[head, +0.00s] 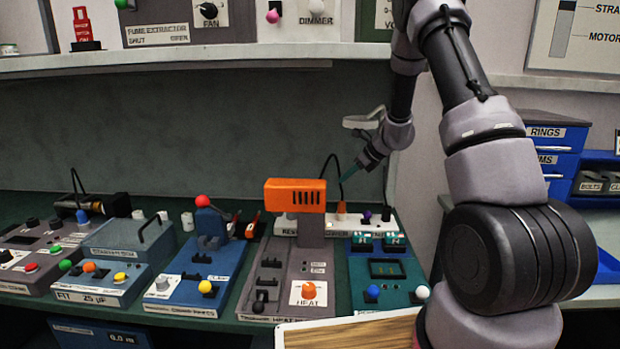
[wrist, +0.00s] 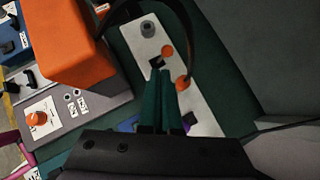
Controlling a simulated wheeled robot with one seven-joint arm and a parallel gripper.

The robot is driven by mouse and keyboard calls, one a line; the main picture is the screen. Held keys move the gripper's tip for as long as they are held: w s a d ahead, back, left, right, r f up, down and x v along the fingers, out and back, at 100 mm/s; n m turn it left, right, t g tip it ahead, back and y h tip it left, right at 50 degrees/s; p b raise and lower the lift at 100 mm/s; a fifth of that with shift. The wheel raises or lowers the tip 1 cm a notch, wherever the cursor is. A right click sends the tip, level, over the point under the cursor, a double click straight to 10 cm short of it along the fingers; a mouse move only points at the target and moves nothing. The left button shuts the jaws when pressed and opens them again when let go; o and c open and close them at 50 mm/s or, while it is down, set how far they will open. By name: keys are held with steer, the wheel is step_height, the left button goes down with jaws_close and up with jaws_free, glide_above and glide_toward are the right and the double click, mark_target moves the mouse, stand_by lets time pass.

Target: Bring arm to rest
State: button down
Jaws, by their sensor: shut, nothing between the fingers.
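My gripper (head: 345,178) is at the back of the bench, to the right of the orange heat block (head: 295,195) and above a white strip with knobs. In the wrist view my gripper (wrist: 158,80) has its green fingers together with nothing between them. I cannot tell whether the fingertips touch the strip. My arm reaches in from the right, bent over the bench.
The heat station (head: 262,284), a teal box (head: 413,283), a blue device (head: 185,284) and other panels line the bench. A shelf (head: 180,62) with controls runs above. Blue drawers (head: 550,150) stand at the right. A black cable (wrist: 180,20) loops near my fingers.

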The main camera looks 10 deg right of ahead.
steer(key=s+a+r+n, duration=0.2)
steer(key=s+r+n, duration=0.3)
steer(key=s+r, duration=0.45)
steer(key=s+a+r+n, duration=0.2)
steer(key=s+r+n, duration=0.4)
steer(key=r, duration=0.6)
steer(key=s+d+r+n+h, duration=0.1)
steer(key=s+r+n, duration=0.1)
steer(key=s+n, duration=0.2)
steer(key=s+d+r+n+t+h, duration=0.1)
steer(key=s+r+n+h, duration=0.1)
steer(key=s, duration=0.9)
steer(key=s+d+r+n+h, duration=0.1)
steer(key=s+r+n, duration=0.1)
steer(key=s+n, duration=0.3)
steer(key=s, duration=0.2)
steer(key=shift+s+d+r+n+t, duration=0.3)
steer(key=shift+s+r, duration=0.05)
steer(key=shift+r, duration=0.05)
